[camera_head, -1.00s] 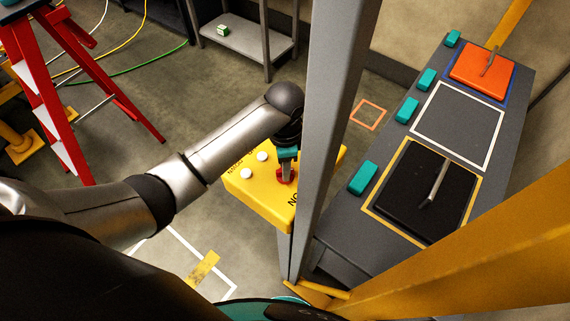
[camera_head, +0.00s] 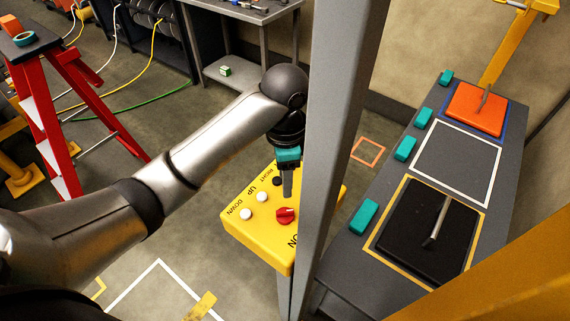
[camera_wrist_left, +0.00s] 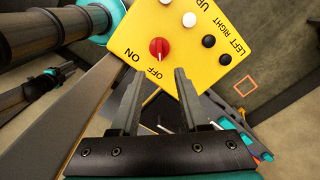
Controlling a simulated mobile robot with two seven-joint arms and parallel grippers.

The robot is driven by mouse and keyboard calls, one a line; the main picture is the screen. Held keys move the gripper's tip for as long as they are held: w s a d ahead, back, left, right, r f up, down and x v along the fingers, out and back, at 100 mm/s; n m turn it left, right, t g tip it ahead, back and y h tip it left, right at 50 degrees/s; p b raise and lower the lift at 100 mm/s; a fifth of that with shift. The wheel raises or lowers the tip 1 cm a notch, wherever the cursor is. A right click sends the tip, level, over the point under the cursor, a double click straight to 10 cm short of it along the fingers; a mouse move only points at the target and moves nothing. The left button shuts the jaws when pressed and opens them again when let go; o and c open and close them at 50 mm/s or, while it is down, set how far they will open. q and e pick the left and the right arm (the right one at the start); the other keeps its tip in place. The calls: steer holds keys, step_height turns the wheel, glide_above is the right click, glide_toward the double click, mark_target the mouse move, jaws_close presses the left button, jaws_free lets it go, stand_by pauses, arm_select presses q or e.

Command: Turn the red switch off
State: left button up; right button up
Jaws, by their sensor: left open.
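The red switch (camera_head: 285,215) is a round knob on the yellow control box (camera_head: 262,238), beside the grey post. In the left wrist view, the red switch (camera_wrist_left: 159,49) lies beyond the fingertips, near the printed words ON and OFF. Its pale mark runs roughly up and down there, towards the OFF side. My left gripper (camera_head: 287,194) points down above the box, apart from the switch. In the left wrist view, my left gripper (camera_wrist_left: 157,78) has its fingers spread with nothing between them. My right gripper is not in view.
A grey post (camera_head: 335,130) stands right beside the box. White buttons (camera_head: 254,206) and black ones share its face. A grey table (camera_head: 401,167) with black and orange plates is at the right. A red stepladder (camera_head: 85,105) stands at the left.

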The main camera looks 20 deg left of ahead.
arm_select(q)
step_height(320, 180, up, 4)
steer(key=shift+f, duration=0.1)
steer(key=shift+a, duration=0.1)
stand_by(0.7)
